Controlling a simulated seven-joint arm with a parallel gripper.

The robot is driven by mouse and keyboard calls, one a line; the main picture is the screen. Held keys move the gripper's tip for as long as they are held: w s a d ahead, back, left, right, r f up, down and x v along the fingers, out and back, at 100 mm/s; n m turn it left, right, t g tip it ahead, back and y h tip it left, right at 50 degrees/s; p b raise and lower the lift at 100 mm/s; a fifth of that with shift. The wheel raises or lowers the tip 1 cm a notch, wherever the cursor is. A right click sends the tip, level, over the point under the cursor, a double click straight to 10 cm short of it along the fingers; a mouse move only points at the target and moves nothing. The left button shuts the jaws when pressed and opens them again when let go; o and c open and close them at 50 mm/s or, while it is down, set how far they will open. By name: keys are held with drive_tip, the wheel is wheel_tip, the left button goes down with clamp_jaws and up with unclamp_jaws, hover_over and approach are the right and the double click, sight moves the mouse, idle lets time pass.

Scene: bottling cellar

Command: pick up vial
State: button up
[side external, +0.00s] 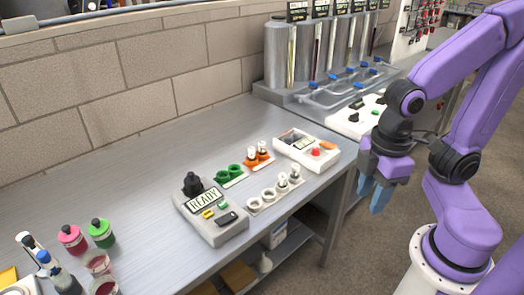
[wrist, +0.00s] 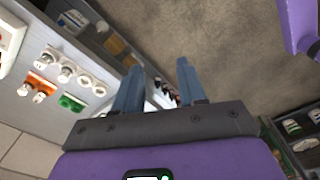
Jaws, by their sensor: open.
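Small vials stand in racks on the metal bench (side external: 130,175). Two vials with pale tops (side external: 262,149) stand in the orange rack (side external: 266,163). What look like two more pale vials (side external: 282,182) stand in the right part of the white rack (side external: 253,206), whose left openings look empty. The green rack (side external: 236,182) shows no clear vial. In the wrist view the orange rack (wrist: 46,81) and white rack (wrist: 84,80) are at the left. My gripper (side external: 375,196) is open and empty, past the bench's right front edge; its fingers also show in the wrist view (wrist: 159,76).
A grey device reading READY (side external: 213,214) sits left of the white rack. A white box with a red button (side external: 307,150) is at its right. Colored bottles (side external: 101,233) stand at the front left. Metal cylinders (side external: 278,52) stand at the back. The bench's left middle is clear.

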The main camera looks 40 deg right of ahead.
drive_tip(key=w+a+r+m, duration=0.1)
drive_tip(key=w+a+m, duration=0.25)
drive_tip(key=w, duration=0.75)
drive_tip(key=m+t+h, duration=0.1)
drive_tip(key=m+t, duration=0.2)
drive_tip(key=m, duration=0.8)
hover_over(262, 143)
drive_tip(key=s, duration=0.2)
drive_tip(key=f, duration=1.4)
drive_tip(key=shift+a+f, duration=0.35)
drive_tip(key=shift+f, duration=0.05)
drive_tip(key=shift+w+d+x, duration=0.1)
drive_tip(key=shift+x, duration=1.3)
drive_tip(key=shift+w+d+x, duration=0.1)
drive_tip(key=shift+x, duration=1.35)
drive_tip(key=shift+r, duration=0.1)
clamp_jaws()
